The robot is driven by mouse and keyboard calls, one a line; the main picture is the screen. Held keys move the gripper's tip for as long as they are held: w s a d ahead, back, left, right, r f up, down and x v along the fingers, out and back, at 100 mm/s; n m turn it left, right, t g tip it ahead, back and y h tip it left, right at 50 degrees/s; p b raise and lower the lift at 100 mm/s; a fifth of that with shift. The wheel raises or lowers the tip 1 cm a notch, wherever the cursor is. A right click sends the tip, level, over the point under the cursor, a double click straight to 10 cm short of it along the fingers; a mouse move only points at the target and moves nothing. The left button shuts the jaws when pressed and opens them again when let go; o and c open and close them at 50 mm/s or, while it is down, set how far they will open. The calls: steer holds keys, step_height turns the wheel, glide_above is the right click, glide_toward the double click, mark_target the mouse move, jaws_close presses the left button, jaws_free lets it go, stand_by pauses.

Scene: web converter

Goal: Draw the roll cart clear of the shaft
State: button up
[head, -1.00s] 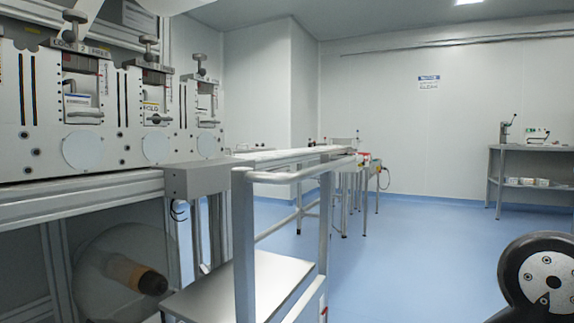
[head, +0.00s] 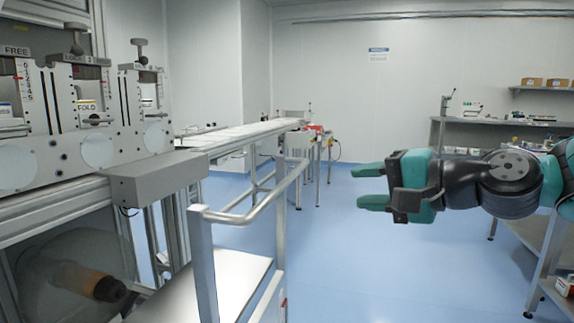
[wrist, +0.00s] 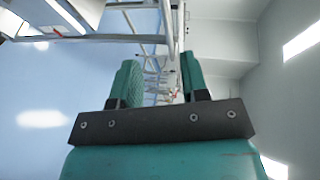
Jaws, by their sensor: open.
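The roll cart (head: 205,265) stands at lower centre-left in the head view, a pale metal frame with a bent tube handle (head: 262,203) and a flat pale deck (head: 225,285). The shaft (head: 108,289), with a brown core around it, sticks out of the machine at lower left, left of the cart. The cart's lower part is cut off by the picture edge. My gripper (head: 372,187) has teal fingers pointing left, open and empty, right of the handle and apart from it. Its open fingers also show in the wrist view (wrist: 160,80).
The white machine (head: 75,120) with round plates fills the left. A long conveyor table (head: 240,133) runs toward the back wall behind the cart. A workbench (head: 470,122) and shelf stand at right behind my arm. Blue floor (head: 345,240) between is clear.

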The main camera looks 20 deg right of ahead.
steer(key=p, duration=1.1)
glide_toward(290, 181)
steer(key=r+x, duration=0.1)
steer(key=x, duration=0.3)
steer(key=shift+w+a+f+m+p, duration=0.35)
steer(key=shift+a+f+p, duration=0.1)
steer(key=shift+p, duration=0.75)
steer(key=x, duration=0.5)
steer(key=shift+w+f+p, duration=0.25)
steer(key=shift+w+p, duration=0.1)
steer(key=shift+p, duration=0.05)
jaws_close()
